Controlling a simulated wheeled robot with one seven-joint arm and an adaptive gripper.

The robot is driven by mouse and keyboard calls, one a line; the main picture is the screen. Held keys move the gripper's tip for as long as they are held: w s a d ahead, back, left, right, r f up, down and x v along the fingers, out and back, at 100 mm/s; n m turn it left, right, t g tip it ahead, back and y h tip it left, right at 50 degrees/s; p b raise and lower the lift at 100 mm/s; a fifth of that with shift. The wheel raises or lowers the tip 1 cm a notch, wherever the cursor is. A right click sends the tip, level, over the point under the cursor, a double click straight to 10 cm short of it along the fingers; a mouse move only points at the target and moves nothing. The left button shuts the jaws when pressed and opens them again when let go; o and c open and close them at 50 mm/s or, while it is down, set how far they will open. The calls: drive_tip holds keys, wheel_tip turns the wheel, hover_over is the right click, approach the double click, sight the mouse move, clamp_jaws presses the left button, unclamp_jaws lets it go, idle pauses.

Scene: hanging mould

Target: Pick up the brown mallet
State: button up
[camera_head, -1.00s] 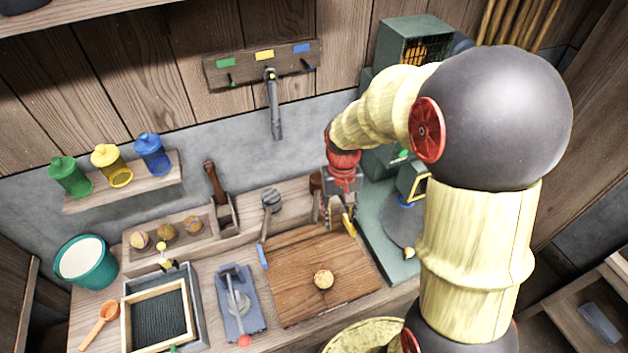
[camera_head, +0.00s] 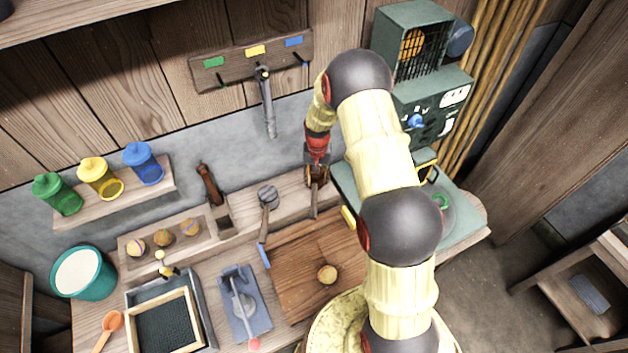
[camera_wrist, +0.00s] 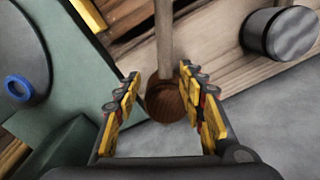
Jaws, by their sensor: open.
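The brown mallet (camera_head: 314,204) is at the right part of the wooden ledge along the back of the bench, its head mostly hidden under my gripper (camera_head: 317,172) in the head view. In the wrist view its round brown head (camera_wrist: 166,101) lies between the fingertips of my gripper (camera_wrist: 168,108), and its pale handle (camera_wrist: 163,38) runs away towards the top. The fingers are open, one on each side of the head. I cannot tell whether either touches it.
A grey-headed mallet (camera_head: 268,194) stands left of the brown one; its head also shows in the wrist view (camera_wrist: 281,34). A cutting board (camera_head: 290,285) lies in front with a small round piece (camera_head: 327,274). A green machine (camera_head: 425,105) stands close on the right.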

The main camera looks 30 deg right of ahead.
sight(315, 186)
drive_tip(key=shift+w+a+f, duration=0.1)
drive_tip(key=shift+a+f, duration=0.1)
drive_tip(key=shift+f, duration=1.5)
drive_tip(key=shift+w+a+f, duration=0.1)
drive_tip(key=shift+a+f, duration=0.1)
drive_tip(key=shift+f, duration=1.45)
drive_tip(key=shift+c, duration=0.7)
clamp_jaws()
